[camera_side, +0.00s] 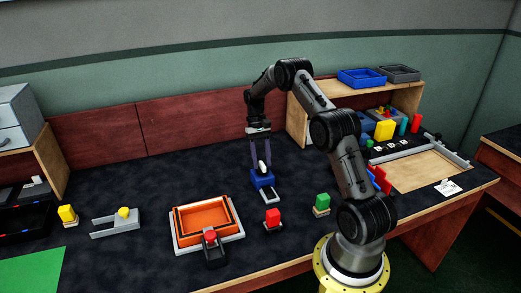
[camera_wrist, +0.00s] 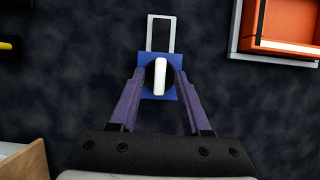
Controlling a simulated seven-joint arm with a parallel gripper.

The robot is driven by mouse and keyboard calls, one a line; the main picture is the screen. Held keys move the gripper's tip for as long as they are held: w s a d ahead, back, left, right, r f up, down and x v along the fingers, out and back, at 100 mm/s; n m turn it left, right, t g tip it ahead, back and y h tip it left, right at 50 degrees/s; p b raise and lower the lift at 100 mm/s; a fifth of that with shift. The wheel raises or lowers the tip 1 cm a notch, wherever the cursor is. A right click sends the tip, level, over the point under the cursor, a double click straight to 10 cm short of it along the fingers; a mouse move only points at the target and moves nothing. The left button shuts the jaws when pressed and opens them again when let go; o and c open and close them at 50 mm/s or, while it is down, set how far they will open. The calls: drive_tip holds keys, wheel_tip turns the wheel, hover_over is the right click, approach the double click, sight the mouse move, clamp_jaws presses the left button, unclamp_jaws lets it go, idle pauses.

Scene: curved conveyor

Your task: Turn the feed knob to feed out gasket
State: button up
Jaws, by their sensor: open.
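The feed knob is a white bar on a dark round base (camera_wrist: 160,76), set on a blue dispenser block (camera_wrist: 147,56). In the side view the white knob (camera_side: 262,167) stands on top of the blue block (camera_side: 262,181). A grey-framed dark chute (camera_wrist: 160,34) extends from the block; it also shows in the side view (camera_side: 268,196). I see no gasket on it. My gripper (camera_wrist: 158,78) is open, pointing down, with its purple fingers on either side of the knob. I cannot tell whether the fingers touch it.
An orange tray (camera_side: 205,218) in a white frame stands left of the dispenser, with a red-topped black fixture (camera_side: 211,245) at its front. A wooden shelf (camera_side: 297,122) stands behind right.

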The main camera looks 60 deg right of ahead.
drive_tip(key=v, duration=1.3)
drive_tip(key=shift+r, duration=0.35)
